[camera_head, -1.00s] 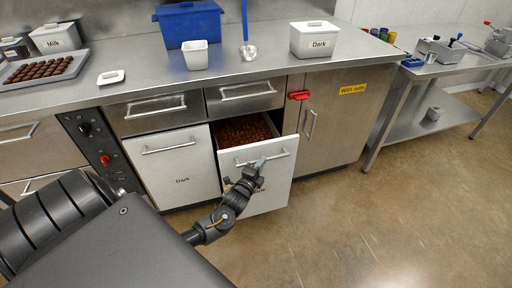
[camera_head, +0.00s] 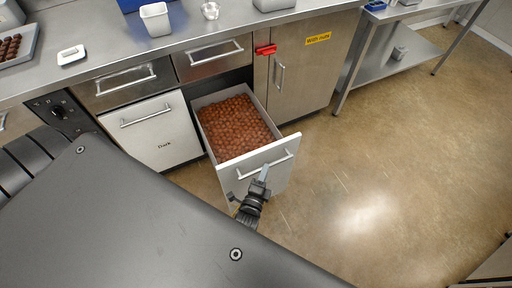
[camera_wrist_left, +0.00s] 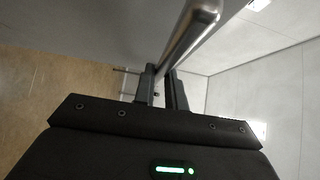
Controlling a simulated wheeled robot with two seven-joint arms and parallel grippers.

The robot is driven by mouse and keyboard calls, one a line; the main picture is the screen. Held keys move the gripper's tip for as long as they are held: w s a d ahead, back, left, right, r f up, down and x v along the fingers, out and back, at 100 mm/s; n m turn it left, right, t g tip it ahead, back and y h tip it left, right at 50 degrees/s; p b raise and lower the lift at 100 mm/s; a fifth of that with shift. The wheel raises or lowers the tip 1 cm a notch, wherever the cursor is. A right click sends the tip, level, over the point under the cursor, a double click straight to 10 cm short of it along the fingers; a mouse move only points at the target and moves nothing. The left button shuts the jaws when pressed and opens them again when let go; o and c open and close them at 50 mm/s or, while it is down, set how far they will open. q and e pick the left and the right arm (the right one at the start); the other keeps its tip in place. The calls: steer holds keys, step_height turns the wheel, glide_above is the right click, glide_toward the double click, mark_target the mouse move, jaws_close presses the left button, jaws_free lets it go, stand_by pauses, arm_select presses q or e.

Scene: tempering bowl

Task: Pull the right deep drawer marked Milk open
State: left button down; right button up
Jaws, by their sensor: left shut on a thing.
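The right deep drawer (camera_head: 225,172) stands far out from the counter, with its white front toward me. Brown pieces (camera_head: 235,125) fill its grey inside. Its label is hidden behind my arm in the head view. My left gripper (camera_head: 264,174) is shut on the drawer's bar handle (camera_head: 280,162). In the left wrist view the handle (camera_wrist_left: 190,32) runs between the two fingers (camera_wrist_left: 162,88). My right gripper is not in view.
The deep drawer marked Dark (camera_head: 150,132) beside it is shut, as are the shallow drawers (camera_head: 212,57) above. A cabinet door (camera_head: 305,65) with a yellow label is at the right. The floor (camera_head: 400,150) to the right is clear.

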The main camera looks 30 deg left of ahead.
arm_select(q)
steer(key=shift+s+d, duration=0.75)
steer(key=shift+d, duration=0.25)
steer(key=c, duration=1.4)
jaws_free()
steer(key=shift+d, duration=0.1)
steer(key=shift+c, duration=0.2)
steer(key=shift+s, duration=0.1)
steer(key=s+d, duration=0.2)
steer(key=s, duration=0.8)
steer(key=shift+s, duration=0.25)
